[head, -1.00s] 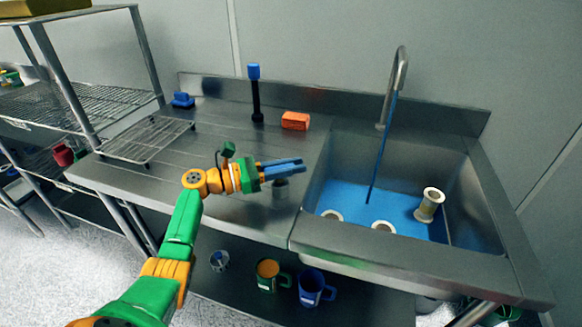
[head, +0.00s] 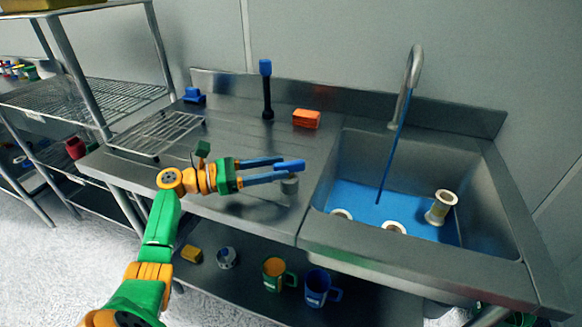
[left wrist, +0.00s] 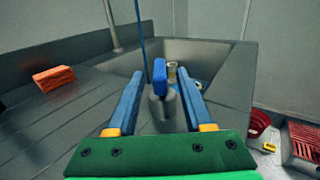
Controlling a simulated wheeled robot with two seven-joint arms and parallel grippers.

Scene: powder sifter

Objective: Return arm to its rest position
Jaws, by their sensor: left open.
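My left gripper (head: 290,163) reaches over the counter from the left, its blue fingers spread apart. In the left wrist view its open fingers (left wrist: 160,78) show on either side of a grey cylinder (left wrist: 160,107) with a blue block-shaped top (left wrist: 160,75). The fingers look apart from it. In the head view the grey cylinder (head: 289,186) stands on the counter below the fingertips, near the sink's left edge, and is partly hidden. My right gripper is not in view.
The sink (head: 470,200) with white spools (head: 441,207) lies to the right under a tap (head: 412,75). An orange block (head: 306,118), a black post with blue top (head: 266,90) and a wire rack (head: 158,135) sit on the counter. Mugs (head: 318,287) stand on the lower shelf.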

